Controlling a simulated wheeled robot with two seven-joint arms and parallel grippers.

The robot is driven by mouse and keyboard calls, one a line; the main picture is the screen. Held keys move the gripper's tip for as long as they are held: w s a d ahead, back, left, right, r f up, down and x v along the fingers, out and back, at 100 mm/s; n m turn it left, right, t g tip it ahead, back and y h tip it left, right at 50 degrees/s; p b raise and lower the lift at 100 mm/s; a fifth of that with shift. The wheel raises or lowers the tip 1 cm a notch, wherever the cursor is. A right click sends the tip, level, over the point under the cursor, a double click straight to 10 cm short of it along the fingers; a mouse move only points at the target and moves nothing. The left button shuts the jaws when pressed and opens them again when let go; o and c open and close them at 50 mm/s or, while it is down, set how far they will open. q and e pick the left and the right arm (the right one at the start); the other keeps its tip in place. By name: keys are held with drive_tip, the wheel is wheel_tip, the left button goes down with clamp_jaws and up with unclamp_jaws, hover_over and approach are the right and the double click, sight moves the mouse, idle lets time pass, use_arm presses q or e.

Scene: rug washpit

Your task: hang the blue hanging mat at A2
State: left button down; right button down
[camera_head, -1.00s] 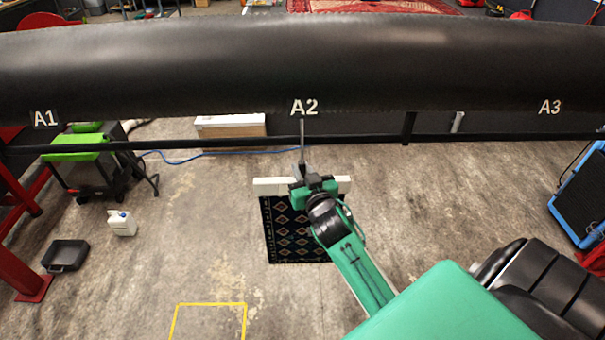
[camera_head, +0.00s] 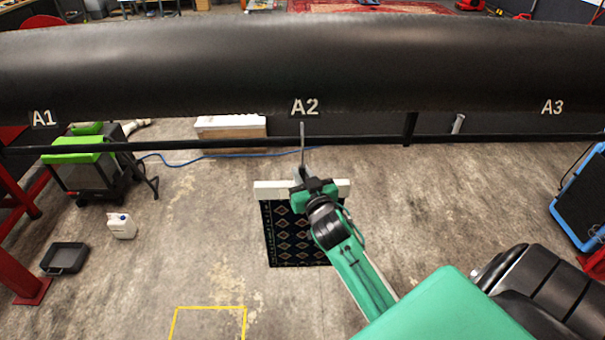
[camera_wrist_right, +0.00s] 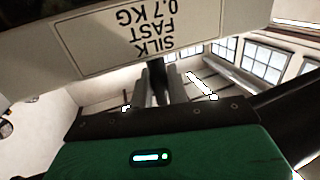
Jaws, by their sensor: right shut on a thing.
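The blue hanging mat (camera_head: 290,240) is dark navy with a pale diamond pattern and hangs below a white bar (camera_head: 270,190). My right gripper (camera_head: 303,182) is shut on the bar near its middle and hides part of it. In the right wrist view, the white bar (camera_wrist_right: 215,25) with a "SILK FAST 0,7 KG" label fills the top, above the gripper fingers (camera_wrist_right: 158,85). The A2 label (camera_head: 305,107) is on a large black roller (camera_head: 200,65). A thin grey rod (camera_head: 302,140) runs below A2 to the gripper; I cannot tell whether the bar touches it.
A1 (camera_head: 43,118) and A3 (camera_head: 552,107) lie left and right on the roller. A black rail (camera_head: 360,141) runs below it. A green-topped machine (camera_head: 85,165), white jug (camera_head: 121,226) and black tray (camera_head: 65,258) stand left. A blue-framed panel (camera_head: 578,195) is right. The floor around the mat is clear.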

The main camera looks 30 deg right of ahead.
drive_tip(key=shift+f+b, duration=0.85)
drive_tip(key=shift+f, duration=0.5)
drive_tip(key=c, duration=1.3)
unclamp_jaws()
drive_tip(key=shift+s+f, duration=0.1)
drive_tip(key=shift+b+v, duration=2.2)
drive_tip(key=shift+v, duration=4.65)
